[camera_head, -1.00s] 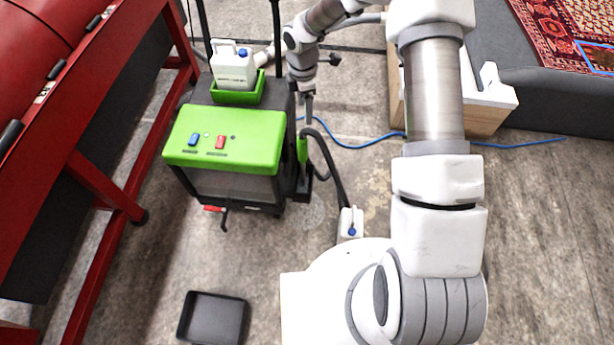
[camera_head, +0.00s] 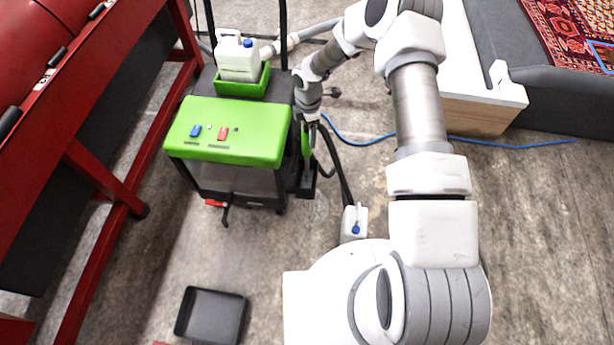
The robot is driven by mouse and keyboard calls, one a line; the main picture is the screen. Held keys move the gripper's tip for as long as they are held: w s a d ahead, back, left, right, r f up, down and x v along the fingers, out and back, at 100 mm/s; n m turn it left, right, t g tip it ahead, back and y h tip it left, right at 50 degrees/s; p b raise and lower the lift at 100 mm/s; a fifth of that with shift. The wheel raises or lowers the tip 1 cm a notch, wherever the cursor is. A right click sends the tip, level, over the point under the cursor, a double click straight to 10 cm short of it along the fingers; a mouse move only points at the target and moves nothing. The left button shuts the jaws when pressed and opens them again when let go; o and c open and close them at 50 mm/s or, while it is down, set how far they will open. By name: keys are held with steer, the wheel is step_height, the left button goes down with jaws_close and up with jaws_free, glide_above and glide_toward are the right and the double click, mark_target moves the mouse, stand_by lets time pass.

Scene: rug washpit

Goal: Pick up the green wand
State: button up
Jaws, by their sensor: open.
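The green wand (camera_head: 306,141) stands in a black holder on the right side of the green-topped machine (camera_head: 235,125). Only a short green part of it shows, with a black hose beside it. My gripper (camera_head: 312,128) points down from the wrist at the wand's upper end. It is open, and its fingers are small and partly hidden. I cannot tell whether they are around the wand or beside it.
A white jug (camera_head: 238,58) sits in a green tray on the machine. Another white jug (camera_head: 352,222) stands on the floor near my base. A black tray (camera_head: 211,316) lies in front, a red frame (camera_head: 108,182) stands left, and a blue cord (camera_head: 480,143) crosses the floor.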

mark_target(306, 144)
steer(key=f, duration=0.1)
steer(key=f+b, duration=0.1)
steer(key=f, duration=0.1)
steer(key=f+b, duration=0.1)
steer(key=f, duration=0.1)
steer(key=shift+s+a+f, duration=0.15)
steer(key=shift+s+a, duration=0.1)
steer(key=shift+a, duration=0.05)
jaws_close()
